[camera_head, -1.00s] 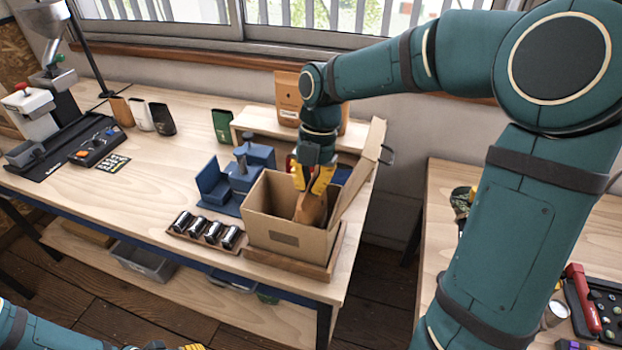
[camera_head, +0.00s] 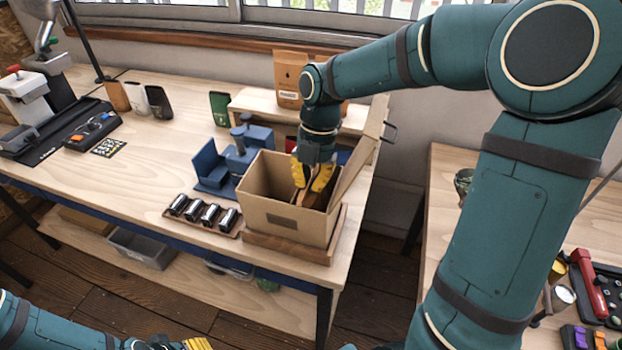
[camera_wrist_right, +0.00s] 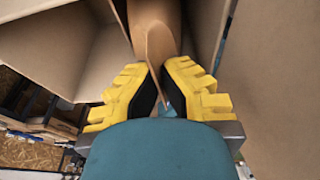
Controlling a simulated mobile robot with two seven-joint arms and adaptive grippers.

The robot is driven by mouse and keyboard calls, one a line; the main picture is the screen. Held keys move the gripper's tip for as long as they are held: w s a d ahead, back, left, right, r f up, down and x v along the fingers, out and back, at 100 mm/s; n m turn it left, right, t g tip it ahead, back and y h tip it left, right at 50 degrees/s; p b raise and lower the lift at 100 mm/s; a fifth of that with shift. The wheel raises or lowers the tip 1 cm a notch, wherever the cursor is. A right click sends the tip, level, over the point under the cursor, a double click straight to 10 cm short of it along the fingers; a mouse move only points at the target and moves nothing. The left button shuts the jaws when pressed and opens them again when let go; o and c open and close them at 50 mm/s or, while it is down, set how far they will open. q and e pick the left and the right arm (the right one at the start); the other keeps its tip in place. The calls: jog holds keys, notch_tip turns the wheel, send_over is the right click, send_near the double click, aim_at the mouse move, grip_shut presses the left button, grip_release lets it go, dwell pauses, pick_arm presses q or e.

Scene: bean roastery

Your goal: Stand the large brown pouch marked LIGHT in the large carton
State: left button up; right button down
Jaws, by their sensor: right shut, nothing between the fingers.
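The large carton (camera_head: 258,206) stands open on the workbench, its right flap raised. My right gripper (camera_head: 313,186) points down into its right side, fingers shut with nothing held between them. A brown pouch (camera_head: 312,197) is inside the carton, right at the fingertips and partly hidden by them. In the right wrist view the pouch (camera_wrist_right: 152,22) shows just beyond the fingers (camera_wrist_right: 160,85), between carton walls (camera_wrist_right: 270,75). Its marking and base are hidden. My left gripper (camera_head: 197,344) shows only at the bottom edge.
A wooden board (camera_head: 290,250) lies under the carton. Another large brown pouch (camera_head: 289,75) stands on a raised shelf (camera_head: 255,102) at the back. The bench's left-middle is clear.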

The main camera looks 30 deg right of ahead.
jog(key=c, duration=0.6)
grip_release()
jog(key=shift+s+a+r+p+v, duration=0.15)
jog(key=shift+a+p+v, duration=0.1)
jog(key=shift+p+v, duration=0.85)
jog(key=shift+s+a+p+v, duration=0.15)
jog(key=shift+a+p+v, duration=0.1)
jog(key=shift+p+v, duration=0.85)
jog(key=shift+s+a+r+p+v, duration=0.1)
jog(key=shift+a+p+v, duration=0.1)
jog(key=shift+p+v, duration=0.9)
jog(key=shift+r+b, duration=0.1)
jog(key=shift+b, duration=0.2)
jog(key=shift+a, duration=0.1)
